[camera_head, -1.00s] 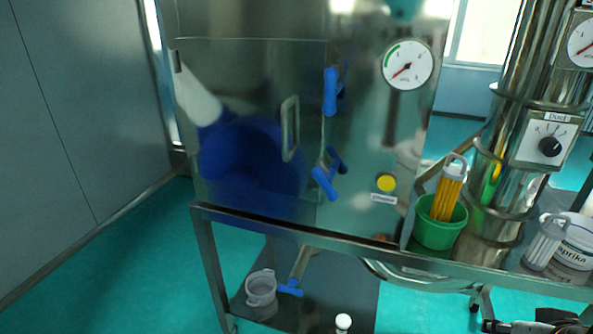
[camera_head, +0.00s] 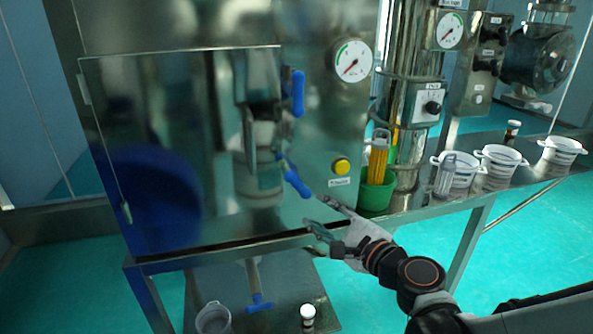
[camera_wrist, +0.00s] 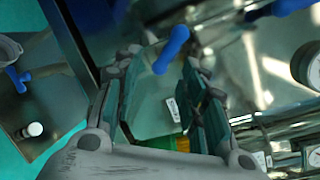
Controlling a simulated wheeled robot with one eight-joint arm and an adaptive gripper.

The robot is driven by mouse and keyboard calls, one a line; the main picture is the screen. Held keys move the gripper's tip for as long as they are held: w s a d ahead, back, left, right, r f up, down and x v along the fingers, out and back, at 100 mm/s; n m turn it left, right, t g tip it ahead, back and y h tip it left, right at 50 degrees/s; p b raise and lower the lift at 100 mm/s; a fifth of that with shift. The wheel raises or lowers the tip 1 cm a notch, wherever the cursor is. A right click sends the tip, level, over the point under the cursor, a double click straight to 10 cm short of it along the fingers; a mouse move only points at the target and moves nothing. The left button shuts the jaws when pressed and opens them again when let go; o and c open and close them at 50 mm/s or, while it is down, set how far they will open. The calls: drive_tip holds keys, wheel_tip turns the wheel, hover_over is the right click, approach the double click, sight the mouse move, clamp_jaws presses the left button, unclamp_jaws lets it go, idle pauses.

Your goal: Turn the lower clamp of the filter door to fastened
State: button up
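The filter door (camera_head: 165,85) is a shiny steel panel on the cabinet front. The lower clamp (camera_head: 293,182) has a blue handle slanting down to the right at the door's right edge. The upper clamp (camera_head: 298,93) has a blue handle hanging nearly upright. My gripper (camera_head: 318,217) is open just below and right of the lower clamp, fingers pointing left toward the cabinet. In the wrist view the lower clamp's blue handle (camera_wrist: 173,46) appears near and between the fingertips of my gripper (camera_wrist: 160,62). Contact cannot be told.
A yellow button (camera_head: 341,167) and a gauge (camera_head: 354,61) are on the cabinet to the right. A green cup (camera_head: 376,195) with yellow sticks stands on the bench near my arm. Several white tubs stand further right. A lower shelf (camera_head: 275,282) holds a small bottle.

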sight(299, 186)
drive_tip(key=w+a+m, duration=0.1)
drive_tip(key=w+a, duration=0.1)
drive_tip(key=w, duration=0.2)
drive_tip(key=w+a+m+t+b, duration=0.1)
drive_tip(key=w+a, duration=0.1)
drive_tip(key=w, duration=0.2)
drive_tip(key=w+a+m+b, duration=0.1)
drive_tip(key=w+a, duration=0.1)
drive_tip(key=w, duration=0.3)
drive_tip(key=shift+w+a+m, duration=0.1)
drive_tip(key=shift+m, duration=0.3)
clamp_jaws()
